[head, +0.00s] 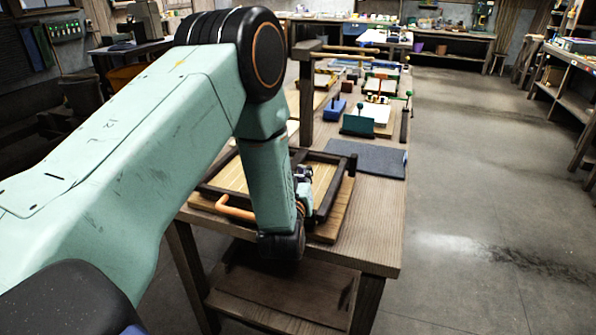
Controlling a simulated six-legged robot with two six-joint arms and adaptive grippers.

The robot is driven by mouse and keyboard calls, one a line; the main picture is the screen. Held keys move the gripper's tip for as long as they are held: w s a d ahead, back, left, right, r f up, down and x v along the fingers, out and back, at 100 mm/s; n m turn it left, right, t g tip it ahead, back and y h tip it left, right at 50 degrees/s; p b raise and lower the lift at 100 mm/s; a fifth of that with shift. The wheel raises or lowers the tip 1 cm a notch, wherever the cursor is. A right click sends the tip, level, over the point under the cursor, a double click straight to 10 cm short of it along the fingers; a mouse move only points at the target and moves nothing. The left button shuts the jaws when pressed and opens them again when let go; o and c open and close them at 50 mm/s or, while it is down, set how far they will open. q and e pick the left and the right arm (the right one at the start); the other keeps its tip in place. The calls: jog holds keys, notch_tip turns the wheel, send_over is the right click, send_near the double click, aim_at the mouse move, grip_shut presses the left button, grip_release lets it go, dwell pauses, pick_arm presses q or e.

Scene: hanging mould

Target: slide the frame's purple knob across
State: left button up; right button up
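The dark wooden frame (332,196) lies on a wooden board on the near end of the bench, around a pale slatted screen (229,178). An orange handle (233,209) sticks out at its near left side. My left arm reaches down over the frame and hides its middle. My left gripper (304,186) is at the near right part of the frame, mostly behind my own forearm; its fingers are too small and covered to read. I see no purple knob; it may be hidden behind the arm or gripper. My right gripper is not in view.
A dark wooden post (306,105) stands on the bench behind the frame. A blue-grey mat (366,158) lies beyond it, with a green block (358,123) and a blue block (335,110) farther back. The floor (480,220) to the right is clear.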

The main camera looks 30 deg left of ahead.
pick_arm(q)
jog(key=o, duration=0.3)
jog(key=shift+w, duration=0.1)
jog(key=o, duration=0.4)
jog(key=shift+s+r, duration=0.1)
jog(key=shift+s, duration=0.1)
jog(key=shift+o, duration=0.2)
jog(key=shift+w, duration=0.15)
jog(key=v, duration=1.2)
